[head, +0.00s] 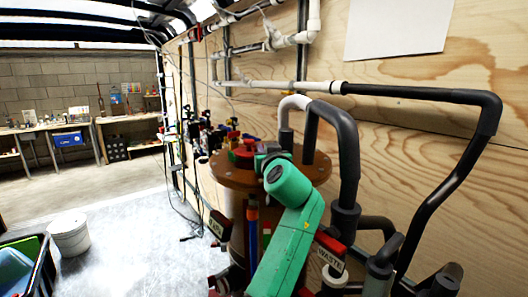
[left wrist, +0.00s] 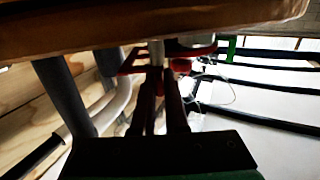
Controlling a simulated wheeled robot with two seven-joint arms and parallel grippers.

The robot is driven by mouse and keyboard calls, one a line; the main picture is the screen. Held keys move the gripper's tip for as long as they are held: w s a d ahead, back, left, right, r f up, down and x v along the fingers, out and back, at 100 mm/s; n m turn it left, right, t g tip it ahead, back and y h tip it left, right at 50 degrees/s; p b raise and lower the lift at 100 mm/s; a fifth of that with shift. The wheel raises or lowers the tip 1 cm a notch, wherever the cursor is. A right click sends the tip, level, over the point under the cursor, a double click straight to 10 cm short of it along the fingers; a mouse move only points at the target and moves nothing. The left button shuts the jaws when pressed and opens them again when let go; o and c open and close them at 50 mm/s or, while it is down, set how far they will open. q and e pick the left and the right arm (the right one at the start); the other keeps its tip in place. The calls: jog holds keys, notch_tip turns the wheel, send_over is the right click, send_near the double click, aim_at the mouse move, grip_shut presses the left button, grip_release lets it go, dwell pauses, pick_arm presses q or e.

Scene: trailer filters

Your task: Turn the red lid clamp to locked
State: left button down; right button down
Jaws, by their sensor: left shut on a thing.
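The brown round lid (head: 318,172) tops the upright filter vessel in the head view. It also fills the top of the left wrist view (left wrist: 60,35) as a brown edge. My left arm's green links rise in front of the vessel. My left gripper (head: 262,158) is at the lid, largely hidden by its own wrist. In the left wrist view my left gripper (left wrist: 160,78) has two dark fingers close together, shut on the red lid clamp (left wrist: 130,65) by a pale pin just under the lid edge. The clamp's exact angle is hard to tell. My right gripper is not in view.
Dark hoses (head: 345,150) and a long pipe (head: 420,92) run close to the lid's right. A WASTE tag (head: 330,252) hangs low right. A white bucket (head: 69,235) and dark bin (head: 40,270) stand on the floor at left. The floor between bucket and vessel is mostly clear.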

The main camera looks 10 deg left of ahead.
pick_arm(q)
jog(key=shift+f, duration=0.15)
jog(key=c, duration=0.9)
grip_release()
jog(key=shift+c, duration=0.2)
notch_tip(320, 180, up, 20)
jog(key=p, duration=0.1)
